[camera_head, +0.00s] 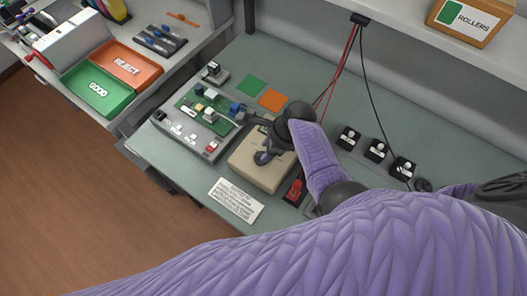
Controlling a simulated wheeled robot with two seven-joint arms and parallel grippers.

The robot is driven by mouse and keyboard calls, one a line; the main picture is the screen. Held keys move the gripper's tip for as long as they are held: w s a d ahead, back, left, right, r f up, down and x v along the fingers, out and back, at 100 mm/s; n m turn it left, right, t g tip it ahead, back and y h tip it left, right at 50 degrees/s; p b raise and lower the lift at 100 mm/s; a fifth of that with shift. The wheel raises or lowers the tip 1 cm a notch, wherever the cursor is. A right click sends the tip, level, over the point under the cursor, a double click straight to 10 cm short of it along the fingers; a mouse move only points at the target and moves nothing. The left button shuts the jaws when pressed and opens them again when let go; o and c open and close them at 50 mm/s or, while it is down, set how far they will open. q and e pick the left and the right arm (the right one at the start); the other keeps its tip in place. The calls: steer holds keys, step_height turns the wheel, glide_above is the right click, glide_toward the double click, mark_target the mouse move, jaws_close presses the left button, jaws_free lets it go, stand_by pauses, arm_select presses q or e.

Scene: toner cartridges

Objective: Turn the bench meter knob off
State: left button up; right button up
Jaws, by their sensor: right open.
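The bench meter appears to be the beige box (257,173) on the green-grey bench, beside a circuit board on a grey fixture. My right gripper (254,138) is over the back part of this box, with dark fingers spread apart. One finger reaches left toward the board's edge and the other comes down over the box top. The jaws are open and I see nothing held between them. The knob cannot be told apart from the dark gripper parts, and its setting is hidden. Whether a finger touches the box cannot be told. My left gripper is not in view.
A grey fixture with a green board (207,108) stands left of the box. A printed card (236,201) lies in front, and a red part (294,190) is to the right. Several black switches (375,150) stand farther right.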

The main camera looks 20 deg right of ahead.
steer(key=shift+b+x, duration=0.3)
steer(key=shift+x, duration=0.7)
steer(key=shift+a+f, duration=0.1)
steer(key=shift+f, duration=0.2)
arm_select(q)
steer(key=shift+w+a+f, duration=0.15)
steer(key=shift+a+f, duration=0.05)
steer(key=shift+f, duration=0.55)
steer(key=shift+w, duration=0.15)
arm_select(e)
jaws_close()
